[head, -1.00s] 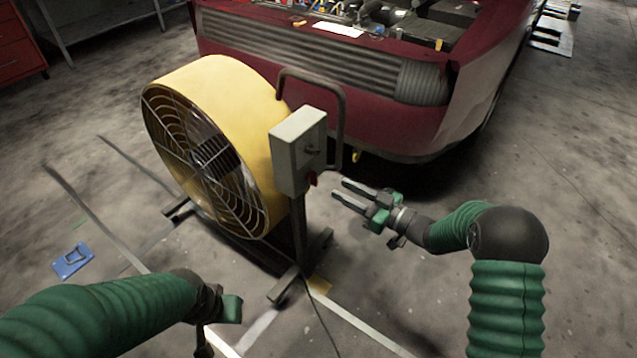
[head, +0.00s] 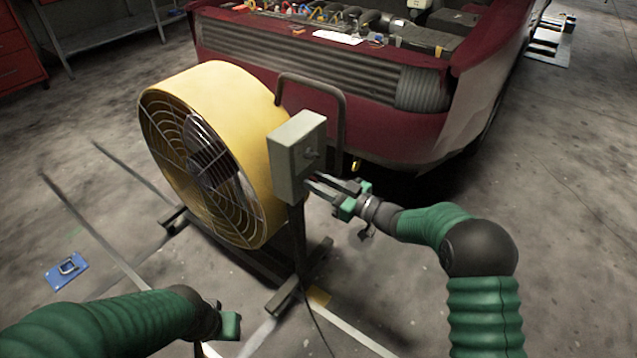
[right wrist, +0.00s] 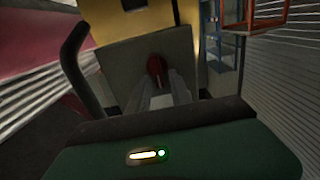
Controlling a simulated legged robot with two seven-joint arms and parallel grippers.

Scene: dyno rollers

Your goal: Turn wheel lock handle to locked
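A small red handle (right wrist: 157,68) shows on the face of a grey box (right wrist: 135,75) in the right wrist view. I take it for the lock handle, but I cannot read its setting. In the head view the box (head: 297,155) stands on a post beside a yellow fan (head: 225,110), and the handle is mostly hidden. My right gripper (head: 325,186) is open, its two fingers apart at the lower right of the box. In the wrist view its fingertips (right wrist: 162,85) lie around or just short of the handle; contact is unclear. My left gripper (head: 228,325) is low, away from the fan.
A bent dark tube handle (head: 342,120) rises behind the box. The fan's dark base (head: 285,295) and a cable (head: 322,330) are on the floor. A red car (head: 400,125) stands close behind. A blue item (head: 66,271) lies at left. Floor to the right is clear.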

